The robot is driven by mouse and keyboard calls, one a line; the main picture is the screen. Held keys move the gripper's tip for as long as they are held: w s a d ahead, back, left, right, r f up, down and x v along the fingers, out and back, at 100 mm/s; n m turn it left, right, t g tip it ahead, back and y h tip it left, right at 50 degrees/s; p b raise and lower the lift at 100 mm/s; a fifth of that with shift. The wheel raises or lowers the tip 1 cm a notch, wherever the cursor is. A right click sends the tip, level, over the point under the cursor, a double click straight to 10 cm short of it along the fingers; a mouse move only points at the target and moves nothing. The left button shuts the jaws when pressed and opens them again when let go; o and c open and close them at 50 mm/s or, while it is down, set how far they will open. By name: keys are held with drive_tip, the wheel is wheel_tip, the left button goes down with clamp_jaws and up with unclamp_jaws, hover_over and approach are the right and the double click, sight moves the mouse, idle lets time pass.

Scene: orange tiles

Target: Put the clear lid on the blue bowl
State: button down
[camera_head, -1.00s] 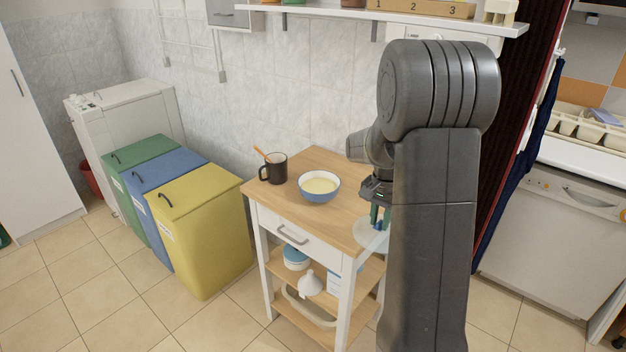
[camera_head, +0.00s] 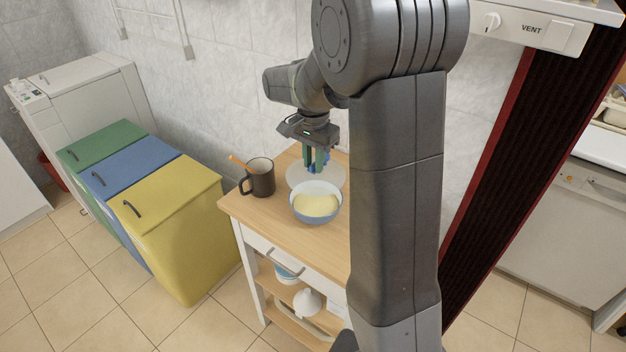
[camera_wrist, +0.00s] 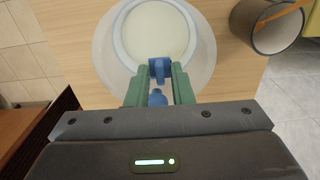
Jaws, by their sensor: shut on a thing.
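The blue bowl (camera_head: 317,221) stands upright on the wooden top of the cart, with pale yellow contents. My gripper (camera_head: 316,166) points down and is shut on the blue knob (camera_wrist: 158,68) of the clear lid (camera_head: 298,177). In the head view the lid appears behind the bowl and overlaps its far rim. In the wrist view the bowl (camera_wrist: 121,45) shows through the clear lid (camera_wrist: 103,50), off-centre toward the top. My gripper (camera_wrist: 158,84) is at the lid's middle. The lid looks about level; its exact height above the bowl is hard to tell.
A dark mug (camera_head: 261,181) with an orange stick stands left of the bowl, close to the lid's edge. The cart top (camera_head: 270,226) has free wood at the front left. A tiled wall (camera_head: 215,100) is behind. Yellow, blue and green bins stand left.

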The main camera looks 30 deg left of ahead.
wheel_tip(320, 180, down, 6)
drive_tip(key=shift+f, duration=0.25)
drive_tip(key=shift+f, duration=0.1)
drive_tip(key=shift+f, duration=0.4)
drive_tip(key=c, duration=1.3)
unclamp_jaws()
drive_tip(key=shift+r, duration=0.15)
wheel_tip(320, 180, up, 13)
drive_tip(key=shift+f, duration=0.1)
